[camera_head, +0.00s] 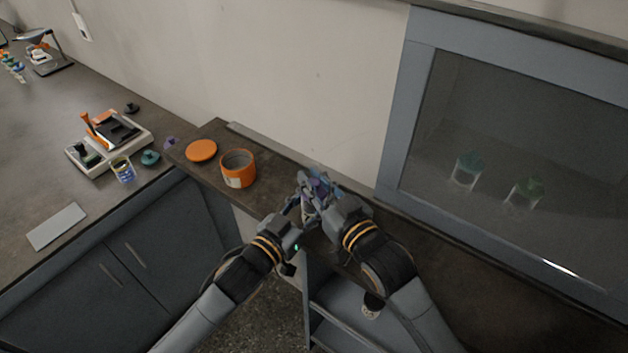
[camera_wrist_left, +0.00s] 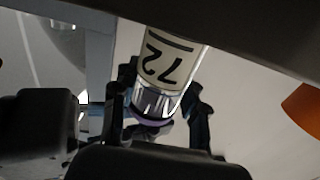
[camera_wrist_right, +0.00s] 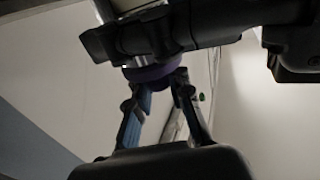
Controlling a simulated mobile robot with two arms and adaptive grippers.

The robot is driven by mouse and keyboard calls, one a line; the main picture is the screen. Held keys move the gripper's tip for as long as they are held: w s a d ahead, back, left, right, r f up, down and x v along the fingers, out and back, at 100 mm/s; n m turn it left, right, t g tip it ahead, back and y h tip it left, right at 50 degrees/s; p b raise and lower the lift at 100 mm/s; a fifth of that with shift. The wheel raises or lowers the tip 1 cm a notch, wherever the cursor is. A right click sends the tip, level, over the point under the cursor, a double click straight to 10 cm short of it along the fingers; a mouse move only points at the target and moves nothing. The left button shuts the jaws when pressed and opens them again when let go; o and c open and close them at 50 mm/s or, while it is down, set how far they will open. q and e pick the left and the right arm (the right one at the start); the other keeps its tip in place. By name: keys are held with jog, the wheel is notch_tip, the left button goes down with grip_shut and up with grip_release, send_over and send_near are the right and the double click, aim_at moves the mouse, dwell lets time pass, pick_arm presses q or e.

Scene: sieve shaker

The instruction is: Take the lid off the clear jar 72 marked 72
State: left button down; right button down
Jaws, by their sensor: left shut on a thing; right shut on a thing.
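The clear jar 72 shows in the left wrist view with its label (camera_wrist_left: 168,62) reading 72. Its purple lid (camera_wrist_left: 150,122) is at the jar's end, and I see no clear gap between them. The lid also shows in the right wrist view (camera_wrist_right: 150,73). My left gripper (camera_head: 301,206) is shut on the jar body. My right gripper (camera_head: 322,184) is shut on the purple lid, just above the left one. Both hold the jar over the narrow dark counter, and the fingers hide much of it in the head view.
An open orange container (camera_head: 238,170) and a flat orange lid (camera_head: 201,150) stand left of the grippers. A balance (camera_head: 108,142), a small jar (camera_head: 122,169) and a teal lid (camera_head: 150,158) are on the left counter. A glass-fronted cabinet (camera_head: 393,115) is at the right.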

aim_at(314, 181)
jog(key=shift+r, duration=0.95)
jog(key=shift+r, duration=2)
pick_arm(q)
jog(key=c, duration=0.6)
grip_release()
jog(key=shift+c, duration=0.2)
